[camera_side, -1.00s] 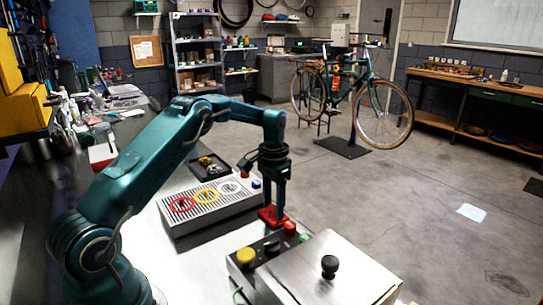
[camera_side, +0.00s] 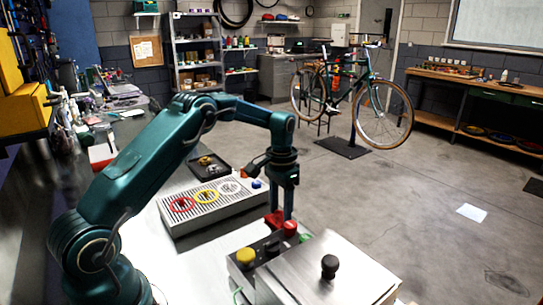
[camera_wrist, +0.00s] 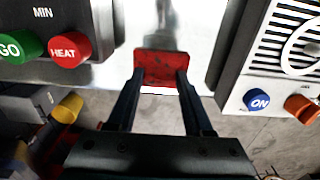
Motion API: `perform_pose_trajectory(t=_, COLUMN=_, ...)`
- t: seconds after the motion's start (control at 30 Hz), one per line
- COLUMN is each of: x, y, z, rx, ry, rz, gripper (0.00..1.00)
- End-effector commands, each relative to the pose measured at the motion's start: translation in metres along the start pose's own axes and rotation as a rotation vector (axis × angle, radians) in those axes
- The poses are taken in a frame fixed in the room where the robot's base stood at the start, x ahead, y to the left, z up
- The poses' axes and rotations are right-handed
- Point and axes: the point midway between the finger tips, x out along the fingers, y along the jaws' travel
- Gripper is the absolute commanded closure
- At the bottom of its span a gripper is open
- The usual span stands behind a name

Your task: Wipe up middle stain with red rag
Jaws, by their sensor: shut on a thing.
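The red rag (camera_wrist: 160,67) is between my gripper's fingertips (camera_wrist: 158,80) in the wrist view, and the jaws are shut on it. In the side view the rag (camera_side: 274,219) shows under my gripper (camera_side: 284,204), low over the light bench top, between the ridged plate and the button panel. I cannot tell whether it touches the surface. A faint grey smear or reflection (camera_wrist: 163,17) lies beyond the rag in the wrist view. I cannot clearly make out the middle stain.
The ridged plate (camera_side: 212,207) with red, yellow and white rings stands left of my gripper. The button panel (camera_side: 262,252) and a metal box with a black knob (camera_side: 329,266) stand close in front. A black tray (camera_side: 208,167) lies behind. Bench edge and floor lie to the right.

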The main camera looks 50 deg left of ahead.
Motion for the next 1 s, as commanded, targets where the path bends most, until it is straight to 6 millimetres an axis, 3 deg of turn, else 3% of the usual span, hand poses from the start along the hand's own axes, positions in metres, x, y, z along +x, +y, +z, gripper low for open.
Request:
perform_pose_trajectory(t=0.17, x=-0.002, y=0.000, z=0.000, rx=0.000, ry=0.001, rz=0.000, gripper=1.00)
perform_pose_trajectory(t=0.7, x=-0.048, y=0.000, z=-0.001, rx=0.000, ry=0.001, rz=0.000, gripper=1.00)
perform_pose_trajectory(t=1.0, x=-0.050, y=0.000, z=0.000, rx=0.000, ry=0.000, rz=0.000, gripper=1.00)
